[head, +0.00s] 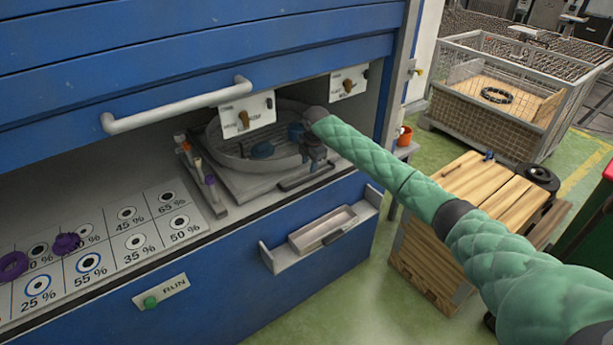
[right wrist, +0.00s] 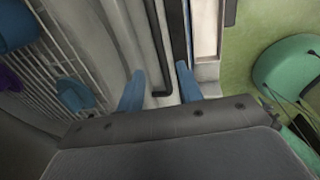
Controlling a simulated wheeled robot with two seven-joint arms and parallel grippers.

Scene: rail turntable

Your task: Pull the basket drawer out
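The basket drawer (head: 240,183) is a light grey slab inside the opening of the blue cabinet, carrying a round wire basket (head: 222,150) with blue items in it. A dark bar handle (head: 306,178) runs along its front edge. My right gripper (head: 314,160) is at the drawer's front, just above the handle, partly hidden by my arm. In the right wrist view its two blue fingertips (right wrist: 160,88) are apart, with the dark handle (right wrist: 158,50) between them; I cannot tell whether they touch it. The basket wires (right wrist: 60,50) show at left there. My left gripper is not in view.
A blue shutter with a grey handle (head: 175,106) hangs above the opening. A small tray (head: 322,228) on a ledge sticks out below the drawer. A board with percent marks (head: 110,240) lies at left. A wooden crate (head: 430,255) stands on the floor at right.

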